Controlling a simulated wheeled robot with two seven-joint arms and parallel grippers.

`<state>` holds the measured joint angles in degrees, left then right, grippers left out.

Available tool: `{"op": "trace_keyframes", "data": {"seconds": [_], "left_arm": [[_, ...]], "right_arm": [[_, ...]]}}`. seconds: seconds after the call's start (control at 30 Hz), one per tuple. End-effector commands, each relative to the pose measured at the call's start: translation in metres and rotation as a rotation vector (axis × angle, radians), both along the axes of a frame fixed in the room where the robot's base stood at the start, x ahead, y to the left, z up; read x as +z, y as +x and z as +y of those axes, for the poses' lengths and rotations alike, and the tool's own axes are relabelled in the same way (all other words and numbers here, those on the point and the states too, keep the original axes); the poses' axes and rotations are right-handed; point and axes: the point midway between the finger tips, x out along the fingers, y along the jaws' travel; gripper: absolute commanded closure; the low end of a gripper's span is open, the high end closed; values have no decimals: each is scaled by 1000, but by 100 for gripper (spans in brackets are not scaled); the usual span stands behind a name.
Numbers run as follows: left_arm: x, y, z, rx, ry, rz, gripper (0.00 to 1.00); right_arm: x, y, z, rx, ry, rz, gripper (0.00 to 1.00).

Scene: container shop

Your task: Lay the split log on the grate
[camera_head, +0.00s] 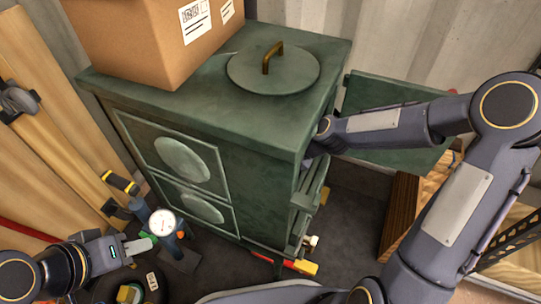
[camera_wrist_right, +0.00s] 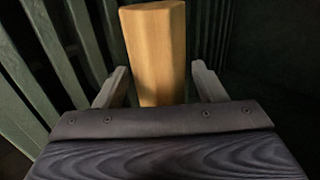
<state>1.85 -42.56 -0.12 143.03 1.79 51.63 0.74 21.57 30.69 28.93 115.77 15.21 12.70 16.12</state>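The split log (camera_wrist_right: 155,50) is a pale, angular piece of wood in the right wrist view. It lies between the two fingers of my right gripper (camera_wrist_right: 160,82), with a narrow gap showing at the right finger. Dark green bars of the grate (camera_wrist_right: 55,60) run beside and behind the log; its contact with them is hidden. In the head view my right arm reaches into the open side of the green stove (camera_head: 215,110), which hides the right gripper and the log. My left gripper (camera_head: 138,246) is low at the left, apart from the stove, with its finger gap unclear.
A cardboard box (camera_head: 130,45) and a round lid (camera_head: 273,68) with a brass handle sit on the stove top. The stove door (camera_head: 385,95) hangs open behind my right arm. Wooden planks (camera_head: 50,120) lean at left.

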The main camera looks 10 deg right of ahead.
Motion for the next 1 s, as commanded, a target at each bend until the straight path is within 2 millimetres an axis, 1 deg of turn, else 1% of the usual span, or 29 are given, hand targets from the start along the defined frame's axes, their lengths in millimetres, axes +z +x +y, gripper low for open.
{"op": "trace_keyframes", "data": {"seconds": [0.03, 0.07, 0.1, 0.43, 0.53, 0.63, 0.8, 0.9, 1.0], "left_arm": [[0, 0, 0, 0, 0, 0, 64], [0, 0, 0, 0, 0, 0, 64], [0, 0, 0, 0, 0, 0, 64], [0, 0, 0, 0, 0, 0, 64], [2, 0, 0, 0, 0, 0, 64], [7, 0, 0, 0, 0, 0, 64], [18, 0, 0, 0, 0, 0, 64], [22, 0, 0, 0, 0, 0, 64], [25, 0, 0, 0, 0, 0, 64]], "right_arm": [[0, 0, 0, 0, -1, 1, 28], [0, 0, 0, 0, -1, 1, 24], [-1, 0, -1, -1, 0, 1, 23], [-3, -2, -2, -1, -3, 7, 23], [0, -3, -5, -2, -3, 8, 23], [11, -7, -13, -6, -3, 6, 23], [35, -19, -29, -6, -2, 1, 23], [46, -24, -37, -4, -2, -1, 23], [53, -28, -42, -2, -2, -3, 23]]}}
